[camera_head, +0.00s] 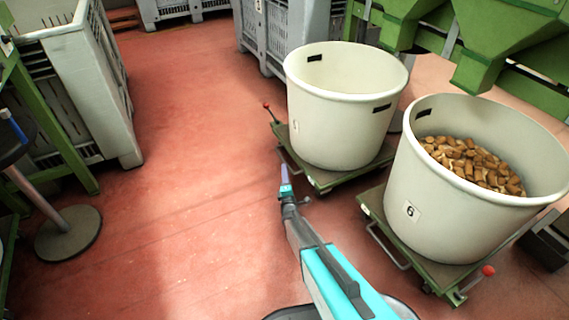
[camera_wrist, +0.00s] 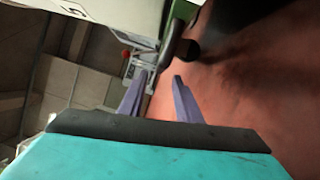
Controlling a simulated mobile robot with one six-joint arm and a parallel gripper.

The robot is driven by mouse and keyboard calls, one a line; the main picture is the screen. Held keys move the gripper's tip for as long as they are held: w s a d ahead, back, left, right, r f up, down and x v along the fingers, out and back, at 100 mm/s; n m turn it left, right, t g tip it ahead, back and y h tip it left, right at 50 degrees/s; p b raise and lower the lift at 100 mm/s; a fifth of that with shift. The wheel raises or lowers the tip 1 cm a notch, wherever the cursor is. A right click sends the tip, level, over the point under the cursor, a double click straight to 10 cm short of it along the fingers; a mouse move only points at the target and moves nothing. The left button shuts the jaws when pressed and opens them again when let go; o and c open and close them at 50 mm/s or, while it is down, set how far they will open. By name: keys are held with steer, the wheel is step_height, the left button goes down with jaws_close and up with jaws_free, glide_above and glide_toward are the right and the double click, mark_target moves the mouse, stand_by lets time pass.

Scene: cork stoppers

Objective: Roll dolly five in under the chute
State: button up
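An empty cream tub (camera_head: 338,122) stands on a green dolly (camera_head: 326,181) in the middle of the head view. No number shows on it there; in the wrist view, a tilted label on the tub (camera_wrist: 112,14) looks like 5. The dolly has a grey loop handle and a red-knobbed lever (camera_head: 267,106). The knob also shows in the wrist view (camera_wrist: 125,54). My gripper (camera_head: 285,172) is beside the dolly's near left edge, by the handle. Contact is unclear.
Tub 6 (camera_head: 440,200), holding corks, stands on another green dolly close at right. A green chute (camera_head: 480,75) hangs over its back edge; more green chute work (camera_head: 400,28) is behind the empty tub. Grey crates line the left and back.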

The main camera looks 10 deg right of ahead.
mark_target(284, 161)
steer(key=w, duration=0.2)
steer(key=w+b, duration=0.1)
steer(key=w, duration=0.1)
steer(key=w+b, duration=0.1)
steer(key=w, duration=0.2)
steer(key=shift+d+r, duration=0.1)
steer(key=shift+d, duration=0.2)
steer(key=shift+w+r, duration=0.2)
steer(key=shift+w, duration=0.2)
steer(key=shift+c, duration=0.4)
jaws_close()
